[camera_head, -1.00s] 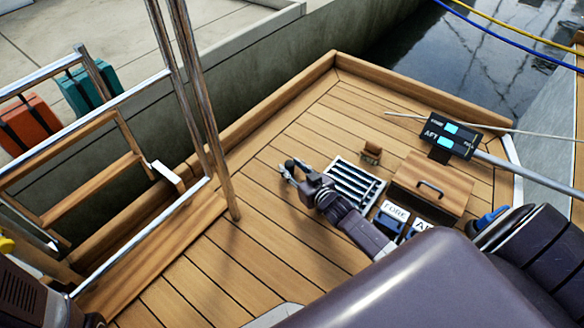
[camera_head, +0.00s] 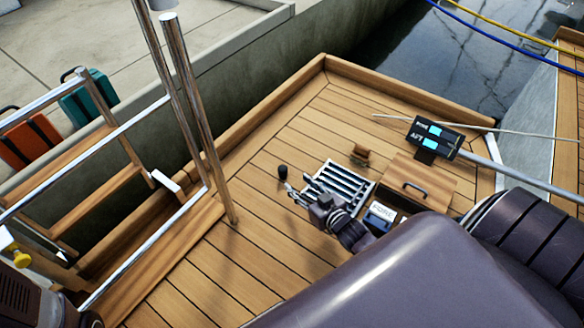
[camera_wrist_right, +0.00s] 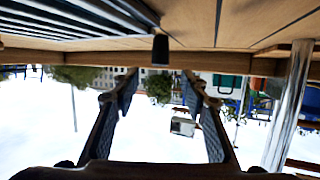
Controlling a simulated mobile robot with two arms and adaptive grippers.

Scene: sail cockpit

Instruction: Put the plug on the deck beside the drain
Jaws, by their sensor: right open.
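The plug (camera_head: 283,172) is a small black piece standing on the teak deck, just left of the slatted metal drain grate (camera_head: 350,178). In the right wrist view, which is upside down, the plug (camera_wrist_right: 160,48) shows beyond the fingertips, touching the deck at the top of the picture. The grate's edge (camera_wrist_right: 70,18) is beside it. My right gripper (camera_head: 299,189) is open and empty, low over the deck by the grate's near left corner. Its two spread fingers show in the wrist view (camera_wrist_right: 160,82), apart from the plug. My left gripper is out of view.
A labelled box (camera_head: 382,214) is near my wrist. Metal poles (camera_head: 190,100) rise at the left. The deck at the left is clear.

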